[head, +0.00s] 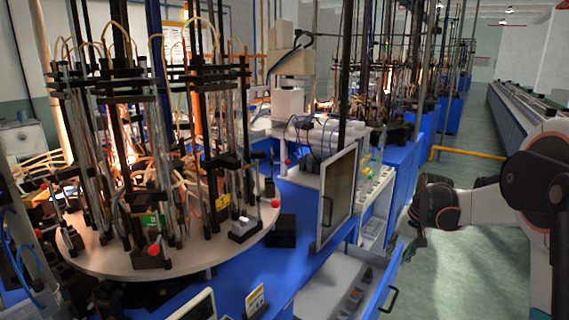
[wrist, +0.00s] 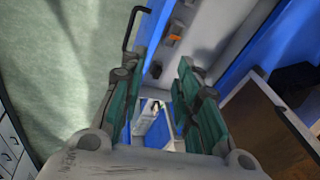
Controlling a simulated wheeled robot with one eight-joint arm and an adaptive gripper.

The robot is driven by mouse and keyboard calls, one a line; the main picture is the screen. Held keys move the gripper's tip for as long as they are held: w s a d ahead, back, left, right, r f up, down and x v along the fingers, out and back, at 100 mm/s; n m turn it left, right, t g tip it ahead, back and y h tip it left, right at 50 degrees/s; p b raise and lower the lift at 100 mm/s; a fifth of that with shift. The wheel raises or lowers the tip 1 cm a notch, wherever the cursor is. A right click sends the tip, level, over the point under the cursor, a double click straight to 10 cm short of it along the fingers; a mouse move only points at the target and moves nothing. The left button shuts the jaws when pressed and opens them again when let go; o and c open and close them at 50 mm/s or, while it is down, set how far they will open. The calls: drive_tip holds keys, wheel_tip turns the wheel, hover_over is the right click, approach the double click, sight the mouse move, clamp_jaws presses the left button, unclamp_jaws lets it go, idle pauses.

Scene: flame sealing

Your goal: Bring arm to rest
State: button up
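My gripper (wrist: 158,95) shows in the wrist view with its two green-padded fingers apart and nothing between them. Beyond the fingers lie an open drawer and a blue-framed bench. In the head view my arm (head: 480,205) reaches in from the right edge. The gripper end (head: 411,247) hangs low over the aisle side of the bench, just right of the open drawer. It is small and partly dark there.
A round turntable (head: 180,262) with glass tubes and stands fills the left. An open drawer (head: 335,280) with small items juts toward the aisle. A framed panel (head: 338,195) stands upright on the blue bench. The green floor (head: 465,265) at right is clear.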

drive_tip(key=s+a+r+n+t+p, duration=0.1)
drive_tip(key=s+a+r+n+t, duration=0.2)
drive_tip(key=s+a+r, duration=1.2)
drive_tip(key=s+f+n+b, duration=0.1)
drive_tip(key=s+f, duration=0.2)
drive_tip(key=s, duration=0.6)
drive_tip(key=s+f+n+t+h+b, duration=0.1)
drive_tip(key=s+f, duration=0.2)
drive_tip(key=s, duration=0.6)
drive_tip(key=shift+s+d+f+n+t, duration=0.2)
drive_tip(key=shift+n+t, duration=0.1)
